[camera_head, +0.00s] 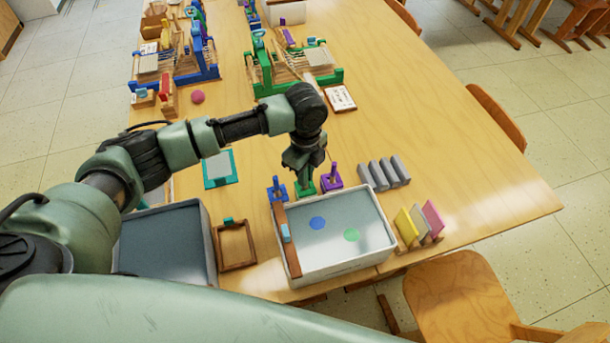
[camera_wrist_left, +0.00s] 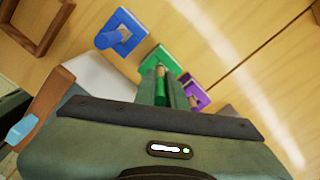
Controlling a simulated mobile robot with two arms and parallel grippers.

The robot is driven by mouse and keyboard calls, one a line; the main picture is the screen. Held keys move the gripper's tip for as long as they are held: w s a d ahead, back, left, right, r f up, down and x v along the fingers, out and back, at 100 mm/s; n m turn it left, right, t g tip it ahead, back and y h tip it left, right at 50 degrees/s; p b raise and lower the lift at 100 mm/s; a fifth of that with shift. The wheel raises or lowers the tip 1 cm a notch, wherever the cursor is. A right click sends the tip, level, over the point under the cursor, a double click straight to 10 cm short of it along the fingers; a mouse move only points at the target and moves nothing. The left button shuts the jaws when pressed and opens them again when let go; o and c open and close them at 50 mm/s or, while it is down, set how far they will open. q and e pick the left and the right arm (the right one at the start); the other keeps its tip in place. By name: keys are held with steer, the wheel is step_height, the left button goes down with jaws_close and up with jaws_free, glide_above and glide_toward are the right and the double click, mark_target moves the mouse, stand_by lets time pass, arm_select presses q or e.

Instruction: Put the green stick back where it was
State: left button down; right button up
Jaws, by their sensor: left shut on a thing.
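My left gripper (camera_head: 304,178) points down just behind the far edge of the white tub and is shut on the green stick. In the left wrist view the green stick (camera_wrist_left: 160,72) shows between the fingers, lined up with a green square base (camera_wrist_left: 154,56). The green base also shows in the head view (camera_head: 304,190), under the fingertips. I cannot tell whether the stick's lower end is in the base. A blue stand (camera_head: 277,188) with its stick is on the left, and a purple stand (camera_head: 332,178) with its stick is on the right. My right gripper is out of view.
A white water tub (camera_head: 375,247) with two coloured discs stands in front, and a grey tub (camera_head: 208,250) to its left. Grey blocks (camera_head: 390,172) and coloured panels (camera_head: 433,217) stand to the right. Small looms (camera_head: 262,75) are farther back.

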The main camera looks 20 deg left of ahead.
arm_select(q)
steer(key=shift+f, duration=0.6)
steer(key=c, duration=1.5)
jaws_free()
steer(key=shift+f, duration=0.15)
step_height(320, 180, up, 12)
steer(key=shift+r+b, duration=0.2)
steer(key=shift+b, duration=0.6)
